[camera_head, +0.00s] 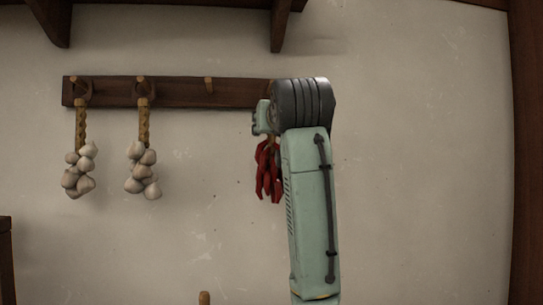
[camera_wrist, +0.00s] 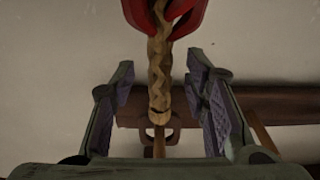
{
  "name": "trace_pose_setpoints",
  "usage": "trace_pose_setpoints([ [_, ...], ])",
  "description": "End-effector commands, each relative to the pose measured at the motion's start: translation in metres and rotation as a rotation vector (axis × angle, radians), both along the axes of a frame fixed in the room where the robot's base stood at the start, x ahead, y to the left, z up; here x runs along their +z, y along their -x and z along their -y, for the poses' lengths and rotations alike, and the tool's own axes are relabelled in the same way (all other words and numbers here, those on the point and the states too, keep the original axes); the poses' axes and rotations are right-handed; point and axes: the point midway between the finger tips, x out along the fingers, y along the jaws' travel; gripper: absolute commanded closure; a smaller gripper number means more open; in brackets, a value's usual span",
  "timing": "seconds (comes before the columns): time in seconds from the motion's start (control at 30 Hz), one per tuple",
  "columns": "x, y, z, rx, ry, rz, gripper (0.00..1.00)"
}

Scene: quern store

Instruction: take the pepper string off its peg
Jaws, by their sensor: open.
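The pepper string (camera_head: 268,172) hangs at the right part of the dark wooden peg rail (camera_head: 185,93); its red peppers show below my wrist, and its upper part and peg are hidden behind my arm in the head view. In the wrist view, the red peppers (camera_wrist: 168,12) are at the top and the braided cord (camera_wrist: 159,70) runs down between my open fingers. My gripper (camera_wrist: 165,100) has a finger on each side of the cord, with gaps on both sides. A wooden peg (camera_wrist: 159,145) shows beyond the cord's end.
Two garlic strings, the left one (camera_head: 79,172) and the right one (camera_head: 142,170), hang on pegs to the left. A bare peg (camera_head: 209,85) stands between them and my arm. A shelf bracket (camera_head: 284,28) is above. The wall at right is clear.

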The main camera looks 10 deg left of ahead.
Motion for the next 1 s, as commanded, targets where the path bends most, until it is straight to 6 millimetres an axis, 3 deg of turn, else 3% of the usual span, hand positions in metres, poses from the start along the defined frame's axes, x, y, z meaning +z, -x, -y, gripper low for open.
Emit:
trace_pose_setpoints([
  [0.13, 0.0006, -0.0124, -0.0052, 0.0, 0.0, -0.001, 0.58],
  [0.37, -0.0006, -0.0131, -0.0054, 0.0, 0.0, 0.0, 0.58],
  [1.0, -0.0003, -0.0128, -0.0051, -0.001, 0.0, 0.001, 1.0],
])
